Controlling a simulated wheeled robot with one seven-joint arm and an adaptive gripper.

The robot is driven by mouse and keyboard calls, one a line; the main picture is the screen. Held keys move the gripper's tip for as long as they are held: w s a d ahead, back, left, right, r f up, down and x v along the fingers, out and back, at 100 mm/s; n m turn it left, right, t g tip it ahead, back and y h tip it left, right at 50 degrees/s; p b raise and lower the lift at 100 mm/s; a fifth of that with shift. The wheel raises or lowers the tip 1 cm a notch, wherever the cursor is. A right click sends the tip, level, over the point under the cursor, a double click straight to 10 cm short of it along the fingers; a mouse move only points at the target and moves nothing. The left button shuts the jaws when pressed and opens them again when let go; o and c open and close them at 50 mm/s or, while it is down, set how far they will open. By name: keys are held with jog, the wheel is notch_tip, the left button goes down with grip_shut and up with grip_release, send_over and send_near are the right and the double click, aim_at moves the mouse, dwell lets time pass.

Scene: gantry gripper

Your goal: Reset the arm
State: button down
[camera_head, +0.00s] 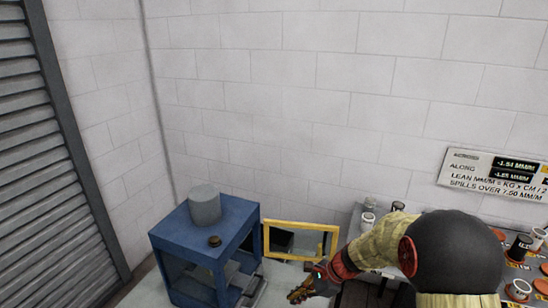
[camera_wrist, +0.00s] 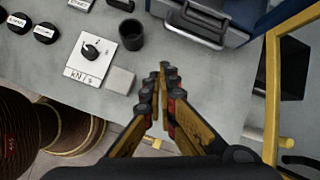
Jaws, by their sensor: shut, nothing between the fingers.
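My gripper (camera_wrist: 165,92) is shut with nothing between its fingers. In the wrist view its yellow and black fingers point over the grey bench top (camera_wrist: 225,85). In the head view my gripper (camera_head: 300,294) is low in the middle, just right of the blue cabinet (camera_head: 196,242) and below the yellow frame (camera_head: 283,256). My arm reaches to it from the lower right.
In the wrist view, a dark cup (camera_wrist: 131,34), a white card (camera_wrist: 91,53) and a pale block (camera_wrist: 120,80) are near the fingers. A sign (camera_head: 492,174) hangs on the wall.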

jog(key=s+d+r+n+t+h+b, duration=0.1)
jog(key=s+d+r+n+t+h, duration=0.1)
jog(key=s+d+r+n, duration=0.3)
jog(key=s+d+r+n+t+h, duration=0.2)
jog(key=s+d+r+n+h, duration=0.2)
jog(key=s+r+n, duration=0.8)
jog(key=s+d+r, duration=0.1)
jog(key=s+r, duration=0.2)
jog(key=s, duration=0.2)
jog(key=s+d+r, duration=0.1)
jog(key=s+r, duration=0.2)
jog(key=s, duration=0.3)
jog(key=shift+d+r+n+h+b, duration=0.3)
jog(key=shift+h+b, duration=0.05)
jog(key=shift+h, duration=0.05)
